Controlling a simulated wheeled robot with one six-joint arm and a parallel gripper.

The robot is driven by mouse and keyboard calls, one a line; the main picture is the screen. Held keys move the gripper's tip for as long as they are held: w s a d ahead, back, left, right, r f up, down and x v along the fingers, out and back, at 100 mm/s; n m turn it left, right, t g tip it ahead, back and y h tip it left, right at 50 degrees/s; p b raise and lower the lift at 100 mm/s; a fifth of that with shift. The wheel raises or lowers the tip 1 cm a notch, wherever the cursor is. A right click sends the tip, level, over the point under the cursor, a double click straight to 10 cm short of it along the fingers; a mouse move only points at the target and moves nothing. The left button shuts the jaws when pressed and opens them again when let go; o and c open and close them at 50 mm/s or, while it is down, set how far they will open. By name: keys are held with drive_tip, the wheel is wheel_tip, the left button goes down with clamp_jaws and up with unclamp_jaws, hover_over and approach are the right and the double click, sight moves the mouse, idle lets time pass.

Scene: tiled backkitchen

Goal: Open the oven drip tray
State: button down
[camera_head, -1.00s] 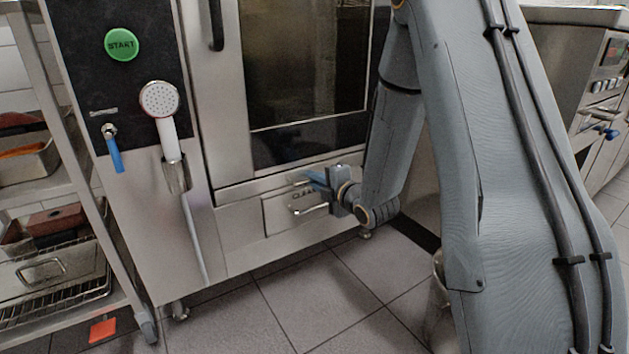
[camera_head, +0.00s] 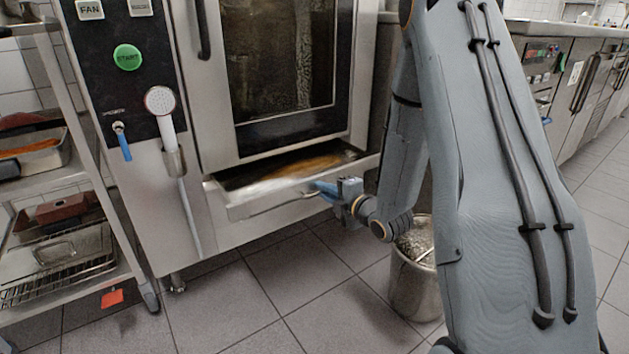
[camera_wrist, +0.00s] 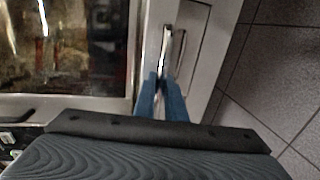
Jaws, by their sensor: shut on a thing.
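The oven (camera_head: 182,75) stands in the middle of the head view, its glass door (camera_head: 283,70) shut. Below the door, the drip tray (camera_head: 250,206) is pulled out of the oven front, and brownish contents show inside it. My gripper (camera_head: 322,188), with blue fingers, is shut on the tray handle (camera_head: 272,196) at the right part of the tray front. In the wrist view, the blue fingers (camera_wrist: 163,90) close around the metal handle (camera_wrist: 172,50). The exact contact is partly blurred.
A metal bucket (camera_head: 412,285) stands on the floor right of the tray, close to my arm. A shelf rack (camera_head: 80,185) with pans stands at the left. A hand shower (camera_head: 163,115) hangs on the oven's left panel. The tiled floor (camera_head: 285,290) in front is clear.

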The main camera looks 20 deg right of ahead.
drive_tip(key=v, duration=0.1)
drive_tip(key=p+v, duration=0.1)
drive_tip(key=v, duration=0.1)
drive_tip(key=shift+s+f, duration=0.35)
drive_tip(key=shift+s, duration=0.05)
drive_tip(key=c, duration=2.1)
unclamp_jaws()
drive_tip(key=shift+a, duration=0.1)
drive_tip(key=p+v, duration=0.2)
drive_tip(key=v, duration=0.5)
drive_tip(key=shift+s+d+p, duration=0.25)
drive_tip(key=shift+s+p, duration=0.1)
